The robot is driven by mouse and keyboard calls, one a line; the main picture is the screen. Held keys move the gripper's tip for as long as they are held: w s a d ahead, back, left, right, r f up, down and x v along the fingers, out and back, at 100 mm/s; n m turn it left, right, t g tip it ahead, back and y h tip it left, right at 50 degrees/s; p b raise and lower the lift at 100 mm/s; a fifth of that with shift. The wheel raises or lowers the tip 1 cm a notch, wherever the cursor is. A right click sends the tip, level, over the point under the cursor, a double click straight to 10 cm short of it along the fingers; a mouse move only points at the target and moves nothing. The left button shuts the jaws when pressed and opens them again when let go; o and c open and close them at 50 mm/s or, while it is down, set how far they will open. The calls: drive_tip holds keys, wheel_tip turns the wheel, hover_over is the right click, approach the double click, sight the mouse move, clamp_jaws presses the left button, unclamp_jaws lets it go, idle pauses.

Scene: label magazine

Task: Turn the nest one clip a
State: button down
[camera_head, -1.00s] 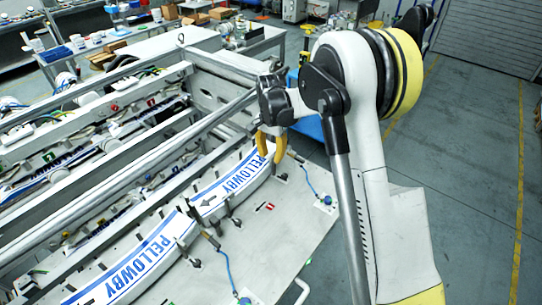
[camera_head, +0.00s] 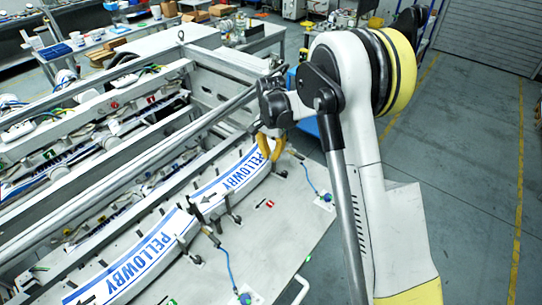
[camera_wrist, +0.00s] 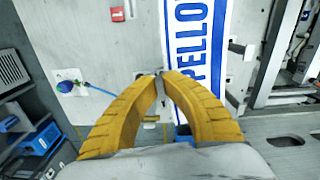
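The nest is a curved white strip with blue-edged PELLOWBY labels (camera_head: 228,178), lying along a pale plate (camera_head: 290,225). Small dark clips (camera_head: 236,221) stand along its edge. My gripper (camera_head: 269,158) has two yellow curved fingers and is at the far end of the strip, pointing down. In the wrist view, the label (camera_wrist: 191,32) runs just right of the fingertips (camera_wrist: 160,74). The tips are close together with a small dark piece at them. I cannot tell whether they hold it. Another clip (camera_wrist: 237,48) sits on the label's right side.
Metal rails (camera_head: 150,128) and mechanisms run along the left of the strip. A blue knob with a cable (camera_head: 326,197) is on the plate to the right; another blue knob (camera_head: 245,298) is nearer. A handle (camera_head: 302,290) is at the plate's edge. Open floor (camera_head: 460,170) lies right.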

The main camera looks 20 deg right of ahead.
drive_tip(key=shift+f, duration=0.1)
drive_tip(key=d+n+b, duration=0.1)
drive_tip(key=n+b, duration=0.3)
drive_tip(key=n, duration=0.2)
drive_tip(key=d+n+b, duration=0.1)
drive_tip(key=n+b, duration=0.3)
drive_tip(key=n, duration=0.1)
drive_tip(key=d+n+b, duration=0.1)
drive_tip(key=n+b, duration=0.3)
drive_tip(key=n, duration=0.2)
drive_tip(key=shift+s+n+b, duration=0.1)
drive_tip(key=shift+n+b, duration=0.2)
drive_tip(key=shift+b, duration=0.05)
idle(0.4)
drive_tip(key=c, duration=1.5)
unclamp_jaws()
drive_tip(key=shift+c, duration=0.2)
